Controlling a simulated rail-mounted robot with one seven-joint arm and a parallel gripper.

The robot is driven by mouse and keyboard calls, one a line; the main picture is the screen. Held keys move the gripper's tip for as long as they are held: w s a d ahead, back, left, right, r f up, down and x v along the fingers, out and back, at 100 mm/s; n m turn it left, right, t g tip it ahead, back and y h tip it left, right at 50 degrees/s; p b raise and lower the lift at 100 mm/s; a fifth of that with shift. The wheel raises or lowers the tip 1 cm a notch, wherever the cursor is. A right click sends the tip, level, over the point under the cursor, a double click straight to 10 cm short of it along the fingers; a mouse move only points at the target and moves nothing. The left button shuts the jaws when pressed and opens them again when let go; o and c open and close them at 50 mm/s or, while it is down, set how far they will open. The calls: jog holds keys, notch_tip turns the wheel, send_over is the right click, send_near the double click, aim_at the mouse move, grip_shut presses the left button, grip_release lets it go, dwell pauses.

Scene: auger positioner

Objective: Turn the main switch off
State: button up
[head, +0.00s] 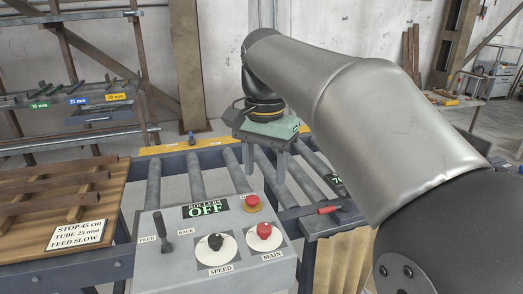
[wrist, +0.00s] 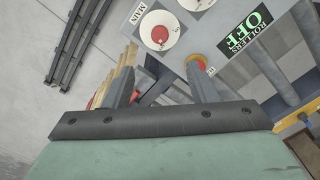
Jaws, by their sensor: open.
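The main switch (head: 264,231) is a red knob on a white round plate, at the right of the grey control box (head: 170,272), above the label MAIN. In the wrist view the main switch (wrist: 160,35) shows at the top, beyond the fingertips. My gripper (head: 266,170) is open and empty, above the rollers behind the control box, with its fingers pointing down. In the wrist view the gripper's (wrist: 162,75) two fingers are apart with nothing held between them. It touches no control. The switch's position marks are too small to read.
A red emergency button (head: 252,202) on yellow sits behind the main switch. The black speed knob (head: 215,242) and feed lever (head: 162,232) are to its left. The display (head: 206,209) reads ROLLERS OFF. A red-handled tool (head: 326,210) lies to the right.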

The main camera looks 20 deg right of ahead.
jog(key=shift+r, duration=1.5)
jog(key=s+f+n, duration=0.4)
jog(key=s+f, duration=0.4)
jog(key=f, duration=0.5)
jog(key=s+f+n, duration=0.5)
jog(key=s+f, duration=0.3)
jog(key=f, duration=0.5)
jog(key=shift+a+f, duration=0.35)
